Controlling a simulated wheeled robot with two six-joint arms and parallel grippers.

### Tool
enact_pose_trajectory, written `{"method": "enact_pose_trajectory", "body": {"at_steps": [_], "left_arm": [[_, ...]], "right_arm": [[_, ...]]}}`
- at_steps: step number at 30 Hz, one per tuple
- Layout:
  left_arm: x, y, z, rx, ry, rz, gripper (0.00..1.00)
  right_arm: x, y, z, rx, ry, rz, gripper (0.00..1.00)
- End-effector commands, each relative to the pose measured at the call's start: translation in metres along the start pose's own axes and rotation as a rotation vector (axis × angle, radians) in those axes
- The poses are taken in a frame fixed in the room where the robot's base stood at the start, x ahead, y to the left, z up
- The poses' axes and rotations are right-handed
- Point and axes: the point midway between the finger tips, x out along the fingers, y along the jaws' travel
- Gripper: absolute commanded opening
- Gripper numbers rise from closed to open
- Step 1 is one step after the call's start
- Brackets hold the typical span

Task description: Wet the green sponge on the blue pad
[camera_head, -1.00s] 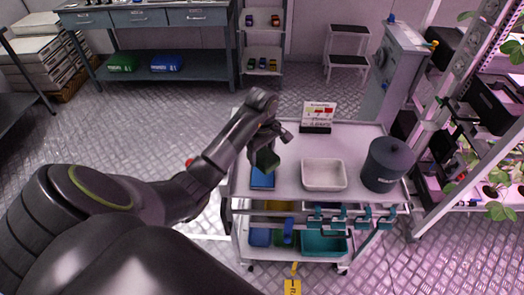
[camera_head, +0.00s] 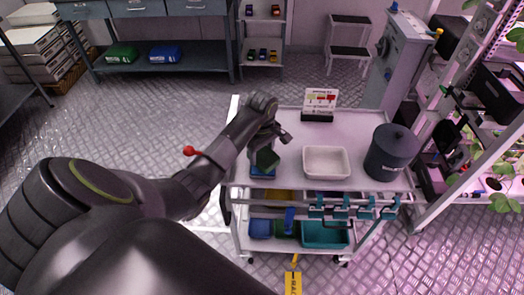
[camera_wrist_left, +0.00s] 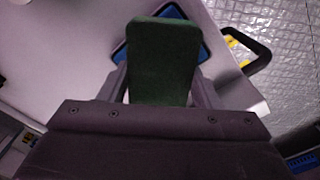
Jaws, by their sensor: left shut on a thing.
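My left gripper (camera_head: 268,148) is shut on the green sponge (camera_head: 267,160), at the left side of the cart top. The sponge also fills the middle of the left wrist view (camera_wrist_left: 163,62), held between the two fingers. The blue pad (camera_head: 262,171) lies on the cart top under the sponge, mostly hidden by it in the head view. In the left wrist view the pad's blue surface (camera_wrist_left: 207,50) shows on both sides of the sponge. I cannot tell whether sponge and pad touch. My right gripper is not in view.
A white tray (camera_head: 326,176) and a dark lidded pot (camera_head: 391,152) stand right of the pad on the cart top (camera_head: 350,125). A small sign (camera_head: 319,104) stands at the back. Teal clips (camera_head: 340,210) hang along the front rail.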

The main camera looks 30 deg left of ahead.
Motion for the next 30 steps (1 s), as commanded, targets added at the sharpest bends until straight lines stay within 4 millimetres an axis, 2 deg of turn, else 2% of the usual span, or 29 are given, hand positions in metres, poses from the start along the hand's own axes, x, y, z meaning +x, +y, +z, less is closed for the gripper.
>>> {"method": "enact_pose_trajectory", "body": {"at_steps": [30], "left_arm": [[0.0067,0.0000,0.0002,0.000,0.000,0.000,0.39]], "right_arm": [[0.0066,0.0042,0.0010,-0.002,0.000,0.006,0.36]]}}
